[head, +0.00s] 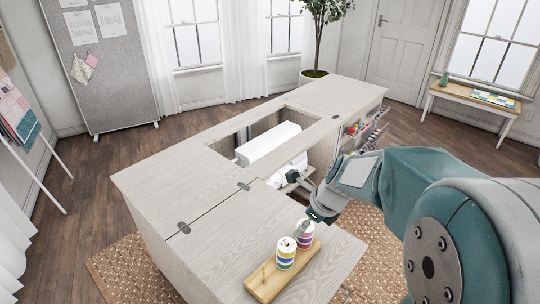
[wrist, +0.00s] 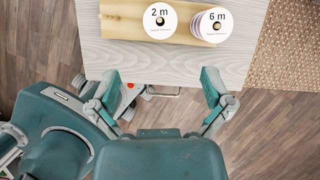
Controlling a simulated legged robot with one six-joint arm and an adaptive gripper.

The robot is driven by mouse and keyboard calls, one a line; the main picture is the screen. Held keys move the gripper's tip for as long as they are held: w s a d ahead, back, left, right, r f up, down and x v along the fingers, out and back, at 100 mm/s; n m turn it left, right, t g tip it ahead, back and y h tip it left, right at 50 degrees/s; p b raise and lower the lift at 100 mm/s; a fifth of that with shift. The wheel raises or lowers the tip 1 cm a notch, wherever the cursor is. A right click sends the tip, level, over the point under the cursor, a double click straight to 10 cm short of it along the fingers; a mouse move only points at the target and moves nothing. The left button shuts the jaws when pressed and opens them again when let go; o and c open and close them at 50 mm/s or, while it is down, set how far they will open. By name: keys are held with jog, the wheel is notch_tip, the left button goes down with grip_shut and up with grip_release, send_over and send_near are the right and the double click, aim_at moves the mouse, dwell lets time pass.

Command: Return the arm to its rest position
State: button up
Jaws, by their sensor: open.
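My arm (head: 400,185) reaches in from the right in the head view, bent over the right side of the sewing cabinet (head: 170,160). My gripper (head: 318,212) is near the front flap of the cabinet, close to two spools. In the wrist view my gripper (wrist: 165,95) is open, with its two teal fingers spread apart and nothing between them. The spools, marked 2 m (wrist: 160,20) and 6 m (wrist: 212,26), stand on a wooden holder (wrist: 120,22) beyond the fingertips. The holder also shows in the head view (head: 262,281). The fingers appear apart from the spools.
A white sewing machine (head: 268,142) sits in the cabinet's opening. Open shelves with colourful supplies (head: 360,127) are on the cabinet's right side. A woven rug (head: 118,262) lies under the cabinet. A small side table (head: 475,92) stands at the far right. Wooden floor around is clear.

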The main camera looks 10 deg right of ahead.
jog(key=s+a+r+n+t+h, duration=0.1)
jog(key=s+r+n, duration=0.4)
jog(key=n, duration=0.8)
jog(key=s+a+r+n+t+h, duration=0.1)
jog(key=s+r+n, duration=0.4)
jog(key=s+n, duration=0.7)
jog(key=shift+a+r+n+h, duration=0.2)
jog(key=shift+a+n+h, duration=0.3)
jog(key=shift+a+n, duration=0.5)
jog(key=shift+s+d, duration=0.1)
jog(key=shift+d, duration=0.1)
